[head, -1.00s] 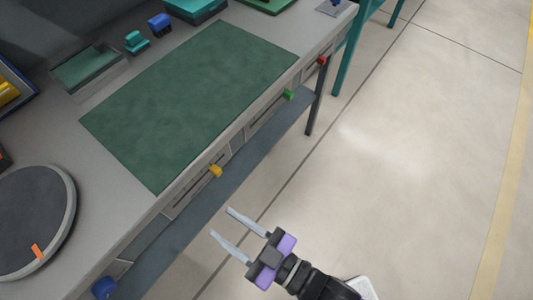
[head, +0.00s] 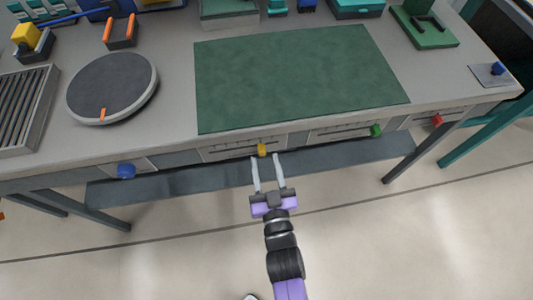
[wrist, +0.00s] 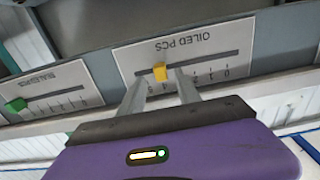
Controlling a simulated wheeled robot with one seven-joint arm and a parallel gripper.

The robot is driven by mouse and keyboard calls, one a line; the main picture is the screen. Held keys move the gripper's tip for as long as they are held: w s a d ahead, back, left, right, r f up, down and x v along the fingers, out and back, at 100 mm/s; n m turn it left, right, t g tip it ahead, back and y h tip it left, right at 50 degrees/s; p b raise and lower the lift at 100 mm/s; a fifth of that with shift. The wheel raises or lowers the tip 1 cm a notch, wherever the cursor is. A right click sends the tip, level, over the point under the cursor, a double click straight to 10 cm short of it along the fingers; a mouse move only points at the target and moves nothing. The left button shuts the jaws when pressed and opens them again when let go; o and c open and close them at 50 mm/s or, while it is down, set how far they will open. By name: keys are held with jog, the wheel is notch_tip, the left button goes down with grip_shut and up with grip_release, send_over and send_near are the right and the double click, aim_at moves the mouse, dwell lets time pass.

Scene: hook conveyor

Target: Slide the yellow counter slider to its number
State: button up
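The yellow slider (head: 262,150) sits on the front panel under the bench edge. In the wrist view the yellow slider (wrist: 160,72) stands on a dark slot in a white scale plate (wrist: 220,48) marked "OILED PCS", which appears upside down. The slider is left of the slot's middle there; the digits near it are too blurred to read surely. My gripper (head: 266,157) is open and points at the slider. In the wrist view my gripper's fingertips (wrist: 160,77) lie either side of it; I see no clear contact. The number to match is not readable.
A green slider (head: 376,130) and a red knob (head: 437,119) are to the right, a blue knob (head: 126,171) to the left. The bench top holds a green mat (head: 300,75) and a round turntable (head: 112,88). A lower shelf (head: 330,158) runs below the panel. The floor is clear.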

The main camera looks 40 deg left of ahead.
aim_at(262, 149)
jog(key=shift+x, duration=1.5)
jog(key=shift+c, duration=0.2)
grip_shut()
